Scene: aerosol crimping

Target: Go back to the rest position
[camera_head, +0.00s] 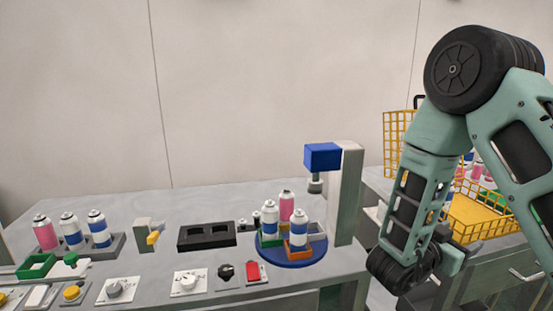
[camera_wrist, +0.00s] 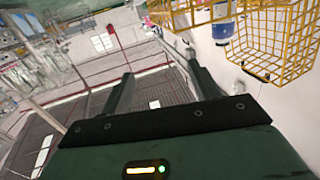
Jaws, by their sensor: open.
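My gripper (camera_wrist: 155,85) shows in the wrist view with its two fingers spread apart and nothing between them. In the head view my arm is folded at the right, its wrist low in front of the gap at the table's right end. The gripper's fingertips are not clear there. The wrist view is tilted and looks past the fingers onto a dark gridded area of floor and a pale floor.
A grey table (camera_head: 150,203) holds several spray cans, a black block (camera_head: 207,236) with openings, a blue turntable (camera_head: 290,262) with cans under a blue press head (camera_head: 322,156), and front knobs. Yellow wire baskets (camera_head: 398,130) stand at the right behind my arm; baskets (camera_wrist: 270,40) also show in the wrist view.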

